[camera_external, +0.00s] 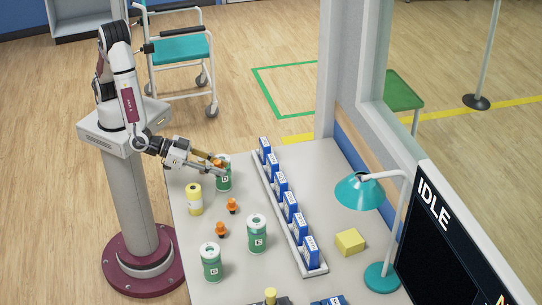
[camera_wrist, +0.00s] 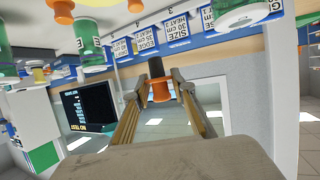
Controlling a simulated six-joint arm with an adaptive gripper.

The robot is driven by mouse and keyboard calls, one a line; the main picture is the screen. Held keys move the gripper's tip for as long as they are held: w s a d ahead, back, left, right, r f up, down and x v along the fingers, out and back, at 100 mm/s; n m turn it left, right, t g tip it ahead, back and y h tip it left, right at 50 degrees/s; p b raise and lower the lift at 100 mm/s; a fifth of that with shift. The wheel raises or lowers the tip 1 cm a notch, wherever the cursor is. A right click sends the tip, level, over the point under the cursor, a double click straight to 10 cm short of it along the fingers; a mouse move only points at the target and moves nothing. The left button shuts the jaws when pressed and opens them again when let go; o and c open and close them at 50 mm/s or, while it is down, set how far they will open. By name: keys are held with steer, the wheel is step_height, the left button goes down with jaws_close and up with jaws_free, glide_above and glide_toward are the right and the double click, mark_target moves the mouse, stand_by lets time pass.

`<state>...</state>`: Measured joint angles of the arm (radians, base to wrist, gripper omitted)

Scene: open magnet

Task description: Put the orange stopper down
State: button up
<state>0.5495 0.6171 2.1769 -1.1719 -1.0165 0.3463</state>
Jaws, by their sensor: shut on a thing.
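My gripper (camera_external: 217,168) is shut on an orange stopper (camera_external: 219,162) at the top of the far green canister (camera_external: 224,180). In the wrist view, the stopper (camera_wrist: 160,91) shows between the two fingertips (camera_wrist: 160,84). I cannot tell whether it touches the canister. Two other orange stoppers, one (camera_external: 232,206) farther back and one (camera_external: 221,230) nearer, stand on the table. Two more green canisters with white tops, one (camera_external: 257,234) in the middle and one (camera_external: 212,263) at the front, stand upright on the table.
A yellow canister (camera_external: 194,200) stands near the table's left edge. A rack (camera_external: 305,258) of blue boxes runs along the middle. A teal lamp (camera_external: 357,191) and a yellow block (camera_external: 350,242) are at the right. Bare table (camera_external: 178,232) shows at the left.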

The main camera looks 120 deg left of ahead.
steer(key=w+a+r+m+h, duration=0.1)
steer(key=w+a, duration=0.3)
steer(key=w, duration=0.3)
steer(key=w+a+r+m+t+h, duration=0.1)
steer(key=w+a+h, duration=0.15)
steer(key=w, duration=0.35)
steer(key=w+a+m, duration=0.2)
steer(key=w+a, duration=0.2)
steer(key=w, duration=0.3)
steer(key=w+a+f+h, duration=0.1)
steer(key=w+a+f, duration=0.1)
steer(key=a, duration=2.5)
steer(key=shift+a+f, duration=0.1)
steer(key=shift+f, duration=2.25)
steer(key=shift+f, duration=0.1)
steer(key=shift+f, duration=3)
steer(key=shift+f, duration=1.9)
